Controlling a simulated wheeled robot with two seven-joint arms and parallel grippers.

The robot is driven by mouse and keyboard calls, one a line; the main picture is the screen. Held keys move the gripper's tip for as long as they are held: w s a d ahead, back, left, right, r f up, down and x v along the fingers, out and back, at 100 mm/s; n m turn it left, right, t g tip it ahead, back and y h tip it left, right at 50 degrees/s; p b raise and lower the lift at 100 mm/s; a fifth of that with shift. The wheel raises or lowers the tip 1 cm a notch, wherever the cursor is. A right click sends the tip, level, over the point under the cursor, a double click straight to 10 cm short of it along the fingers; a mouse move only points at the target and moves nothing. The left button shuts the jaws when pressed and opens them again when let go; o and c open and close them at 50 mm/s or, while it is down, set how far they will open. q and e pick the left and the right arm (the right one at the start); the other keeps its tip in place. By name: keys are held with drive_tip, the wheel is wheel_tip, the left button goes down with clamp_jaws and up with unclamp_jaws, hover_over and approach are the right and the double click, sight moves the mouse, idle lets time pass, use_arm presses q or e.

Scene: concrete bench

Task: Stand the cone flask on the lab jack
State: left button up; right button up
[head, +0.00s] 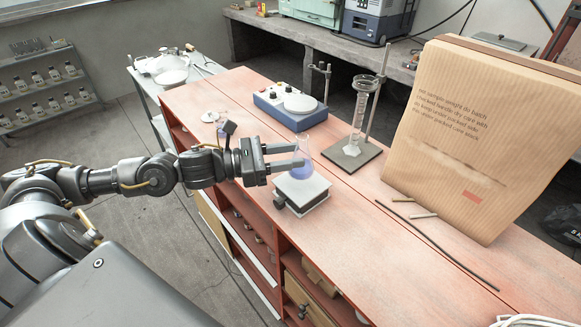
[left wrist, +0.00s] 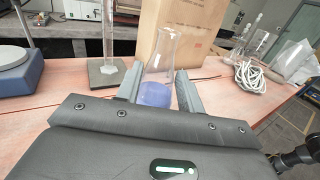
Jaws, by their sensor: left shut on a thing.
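The cone flask (head: 302,168) is clear glass with blue-violet liquid in its lower part. My left gripper (head: 300,157) is shut on it, with one finger on each side. The flask is upright over the top plate of the lab jack (head: 315,190), a small block with a pale top and dark lower part. I cannot tell whether its base touches the plate. In the left wrist view the flask (left wrist: 158,92) stands between the two fingers, its base hidden behind the gripper body. My right gripper is not in view.
Behind the jack are a blue hotplate (head: 290,108) and a retort stand (head: 350,154) holding a glass cylinder. A large paper sack (head: 480,130) stands to the right, with a dark rod (head: 440,246) lying before it.

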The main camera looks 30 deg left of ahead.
use_arm(q)
drive_tip(key=shift+w+f, duration=0.3)
drive_tip(key=shift+f, duration=0.1)
drive_tip(key=shift+w+f, duration=0.25)
wheel_tip(320, 180, down, 2)
drive_tip(key=shift+w+a+f+p, duration=0.1)
drive_tip(key=shift+p, duration=0.6)
drive_tip(key=shift+f, duration=0.55)
drive_tip(key=o, duration=1.1)
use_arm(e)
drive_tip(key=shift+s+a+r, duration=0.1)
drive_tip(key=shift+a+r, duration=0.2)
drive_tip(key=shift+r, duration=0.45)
